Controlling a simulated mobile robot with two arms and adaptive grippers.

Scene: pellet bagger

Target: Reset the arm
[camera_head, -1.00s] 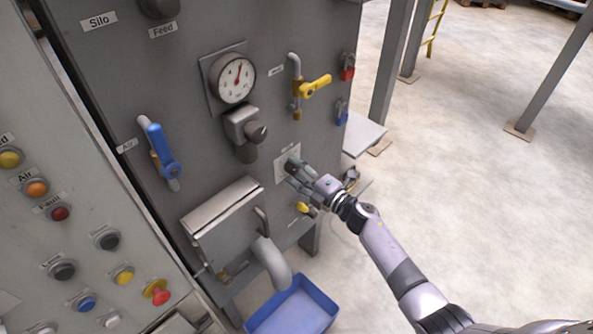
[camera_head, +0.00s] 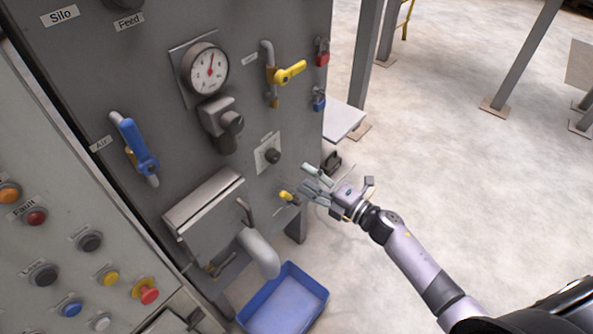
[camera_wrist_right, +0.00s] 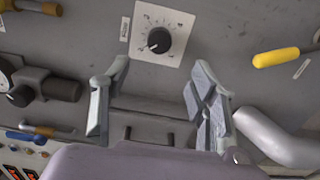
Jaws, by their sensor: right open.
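My right gripper (camera_head: 318,184) is open and empty in the head view, in front of the machine's right edge. It is apart from the black rotary knob (camera_head: 273,156) on its pale plate, which sits up and to the left of the fingers. In the right wrist view the two fingers of the right gripper (camera_wrist_right: 160,105) are spread with nothing between them. The knob (camera_wrist_right: 158,40) shows beyond them, clear of both fingertips. My left gripper is in neither view.
A yellow-handled lever (camera_head: 287,196) is close left of the gripper. A grey spout (camera_head: 259,254) stands above a blue bin (camera_head: 322,296). A yellow valve (camera_head: 290,73), blue valve (camera_head: 134,146) and gauge (camera_head: 206,69) are on the panel. Open floor (camera_head: 440,150) lies right.

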